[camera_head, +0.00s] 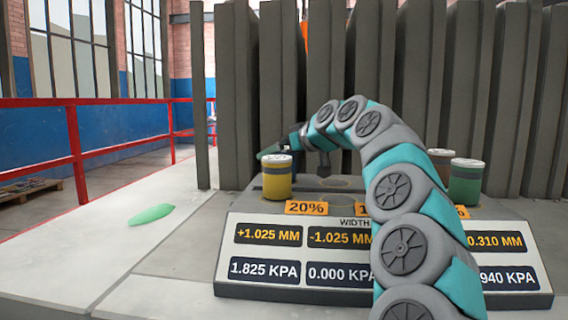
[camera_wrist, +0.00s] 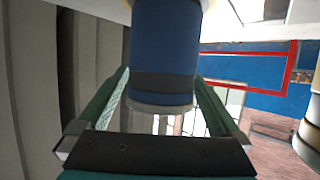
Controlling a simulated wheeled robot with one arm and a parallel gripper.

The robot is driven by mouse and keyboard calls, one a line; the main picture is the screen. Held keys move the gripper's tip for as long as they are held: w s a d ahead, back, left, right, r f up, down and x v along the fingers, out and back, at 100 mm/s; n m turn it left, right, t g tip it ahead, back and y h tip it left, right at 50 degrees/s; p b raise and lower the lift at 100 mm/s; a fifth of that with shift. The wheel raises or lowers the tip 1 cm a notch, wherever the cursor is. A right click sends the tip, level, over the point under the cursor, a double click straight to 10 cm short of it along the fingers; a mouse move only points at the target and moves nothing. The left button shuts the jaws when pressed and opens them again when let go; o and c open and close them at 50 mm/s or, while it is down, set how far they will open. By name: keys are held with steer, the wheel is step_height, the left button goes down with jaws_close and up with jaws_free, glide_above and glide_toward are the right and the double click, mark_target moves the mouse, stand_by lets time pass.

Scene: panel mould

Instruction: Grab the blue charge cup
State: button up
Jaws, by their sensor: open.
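The blue charge cup (camera_wrist: 165,45) shows large in the wrist view, with a dark band and a pale end. My gripper (camera_wrist: 163,78) is open, with one green finger on each side of the cup. I cannot tell whether either finger touches it. In the head view my gripper (camera_head: 270,149) is behind the yellow cup (camera_head: 277,180), and the blue cup is hidden there.
The yellow cup is also close at the right edge of the wrist view (camera_wrist: 311,128). A green cup (camera_head: 466,183) and a brown cup (camera_head: 440,158) stand right of my arm. Tall grey panels (camera_head: 370,95) rise behind. A green piece (camera_head: 151,214) lies on the left ledge.

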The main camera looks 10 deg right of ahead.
steer(key=shift+w+a+f, duration=0.15)
steer(key=shift+w+a, duration=0.05)
steer(key=shift+w, duration=0.15)
steer(key=shift+c, duration=0.4)
jaws_close()
